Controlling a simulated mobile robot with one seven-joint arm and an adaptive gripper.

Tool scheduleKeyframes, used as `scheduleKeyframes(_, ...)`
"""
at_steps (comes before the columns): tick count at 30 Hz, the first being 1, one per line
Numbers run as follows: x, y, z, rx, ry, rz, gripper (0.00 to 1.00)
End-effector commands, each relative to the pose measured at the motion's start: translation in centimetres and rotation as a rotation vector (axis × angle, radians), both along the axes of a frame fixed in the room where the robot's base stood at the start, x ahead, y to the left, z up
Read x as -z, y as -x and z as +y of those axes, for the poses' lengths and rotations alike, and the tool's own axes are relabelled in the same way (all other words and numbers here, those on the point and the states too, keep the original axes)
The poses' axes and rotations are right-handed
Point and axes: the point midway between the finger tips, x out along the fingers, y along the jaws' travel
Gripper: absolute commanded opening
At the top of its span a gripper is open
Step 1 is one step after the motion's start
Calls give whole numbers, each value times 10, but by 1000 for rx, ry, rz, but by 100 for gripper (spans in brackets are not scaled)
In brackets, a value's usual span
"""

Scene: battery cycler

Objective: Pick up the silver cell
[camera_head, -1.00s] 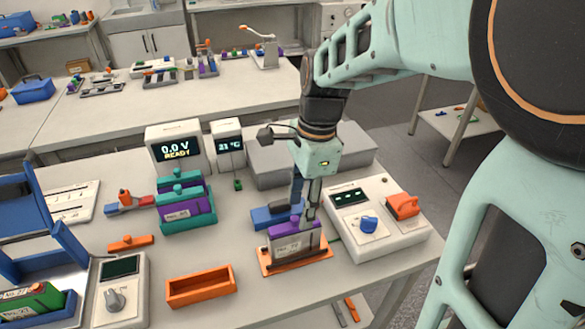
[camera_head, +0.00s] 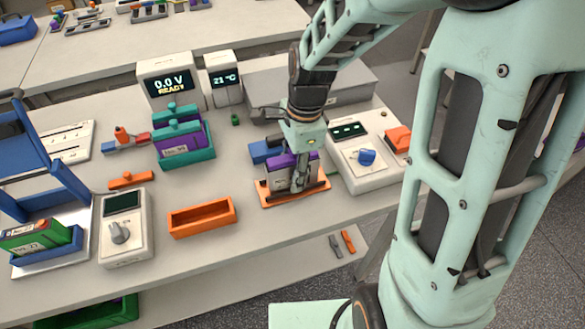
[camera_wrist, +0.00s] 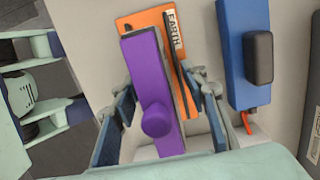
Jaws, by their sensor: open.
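The silver cell, with a purple cap (camera_head: 282,163) and a grey body, stands upright on an orange plate (camera_head: 267,200). In the wrist view its purple cap (camera_wrist: 143,70) and round purple knob are seen from above, beside an "EARTH" label on the orange plate (camera_wrist: 140,20). My gripper (camera_head: 303,182) is low at the cell. In the wrist view its two open fingers (camera_wrist: 158,100) stand on either side of the cap, with visible gaps. The near finger hides part of the cell in the head view.
A blue block (camera_head: 262,152) stands close behind the cell, and a white device (camera_head: 375,178) with a blue knob is just right. An orange tray (camera_head: 202,218) lies left. A teal rack (camera_head: 205,154) holds purple cells. Bare table lies between tray and plate.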

Motion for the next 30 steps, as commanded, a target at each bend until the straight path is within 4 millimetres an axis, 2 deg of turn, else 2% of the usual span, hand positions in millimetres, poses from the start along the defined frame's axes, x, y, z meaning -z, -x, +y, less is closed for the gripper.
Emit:
scheduleKeyframes(3, 0, 0, 0, 0, 0, 0, 41)
scheduleKeyframes(14, 0, 0, 0, 0, 0, 1, 1)
scheduleKeyframes(30, -2, -1, 0, 0, -1, -2, 0)
